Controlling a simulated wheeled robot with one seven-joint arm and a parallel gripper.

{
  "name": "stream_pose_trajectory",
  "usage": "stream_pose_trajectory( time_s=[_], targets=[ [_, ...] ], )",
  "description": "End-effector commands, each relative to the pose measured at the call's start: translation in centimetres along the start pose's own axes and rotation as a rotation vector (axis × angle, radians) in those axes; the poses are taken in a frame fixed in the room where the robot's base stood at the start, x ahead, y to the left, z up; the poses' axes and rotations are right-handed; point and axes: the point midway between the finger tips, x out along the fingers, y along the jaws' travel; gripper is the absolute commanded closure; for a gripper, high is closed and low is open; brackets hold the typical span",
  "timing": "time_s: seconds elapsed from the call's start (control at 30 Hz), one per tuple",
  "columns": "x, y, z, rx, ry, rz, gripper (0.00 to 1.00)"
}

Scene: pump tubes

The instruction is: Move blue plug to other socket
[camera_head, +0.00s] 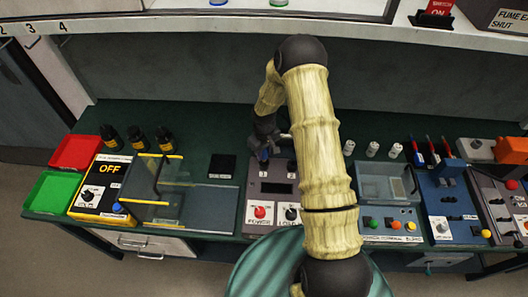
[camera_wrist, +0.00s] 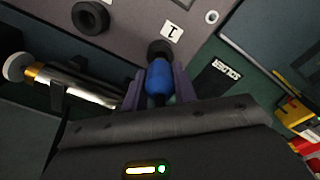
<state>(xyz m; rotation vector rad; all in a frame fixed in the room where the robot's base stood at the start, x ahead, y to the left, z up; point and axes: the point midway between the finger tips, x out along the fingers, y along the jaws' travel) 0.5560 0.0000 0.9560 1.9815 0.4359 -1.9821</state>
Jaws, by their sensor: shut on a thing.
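The blue plug (camera_wrist: 158,78) sits between the two fingers of my gripper (camera_wrist: 160,90), which is shut on it. Its far end meets a black round socket (camera_wrist: 160,47) beside a label "1" in the wrist view; I cannot tell how deep it sits. A second black socket (camera_wrist: 90,17) shows empty to the upper left. In the head view the blue plug (camera_head: 264,155) and my gripper (camera_head: 266,138) are at the back left of the grey pump box (camera_head: 271,188). My arm covers the box's right side.
A metal-and-black cylinder (camera_wrist: 75,86) lies left of my gripper in the wrist view. On the bench, a glass-sided box (camera_head: 160,180) stands left, a clear bin (camera_head: 386,183) right. Black bottles (camera_head: 137,139) and white vials (camera_head: 373,149) stand at the back.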

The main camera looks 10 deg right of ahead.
Motion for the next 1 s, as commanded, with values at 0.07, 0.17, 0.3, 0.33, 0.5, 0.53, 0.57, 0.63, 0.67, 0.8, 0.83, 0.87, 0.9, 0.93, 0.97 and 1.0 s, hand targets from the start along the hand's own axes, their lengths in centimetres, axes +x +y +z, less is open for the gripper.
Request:
stream_pose_trajectory(
  time_s=[0.07, 0.17, 0.3, 0.33, 0.5, 0.53, 0.57, 0.63, 0.67, 0.8, 0.83, 0.87, 0.9, 0.93, 0.97, 1.0],
  targets=[
    [0.0, 0.0, 0.0, 0.0, 0.0, 0.0, 1.0],
    [0.02, 0.0, 0.0, 0.0, 0.0, 0.0, 1.0],
    [0.04, 0.0, -0.01, 0.0, 0.0, 0.0, 1.0],
    [0.02, 0.0, -0.01, 0.0, 0.0, 0.0, 1.0],
    [0.0, 0.0, 0.0, 0.0, 0.0, 0.0, 1.0],
    [0.0, 0.0, 0.0, 0.0, 0.0, 0.0, 1.0],
    [0.02, 0.0, 0.0, 0.0, 0.0, 0.0, 1.0],
    [0.12, 0.0, 0.0, 0.0, 0.0, 0.0, 1.0],
    [0.18, 0.0, 0.0, 0.0, 0.0, 0.0, 1.0],
    [0.49, 0.0, 0.0, 0.0, 0.0, 0.0, 1.0],
    [0.56, -0.01, 0.0, 0.0, 0.0, 0.0, 1.0],
    [0.62, 0.0, 0.0, 0.0, 0.0, 0.0, 1.0],
    [0.7, -0.01, 0.0, 0.0, 0.0, 0.0, 1.0],
    [0.76, 0.0, 0.0, 0.0, 0.0, 0.0, 1.0],
    [0.82, -0.01, 0.0, 0.0, 0.0, 0.0, 1.0],
    [0.9, -0.01, 0.0, 0.0, 0.0, 0.0, 1.0]
  ],
)
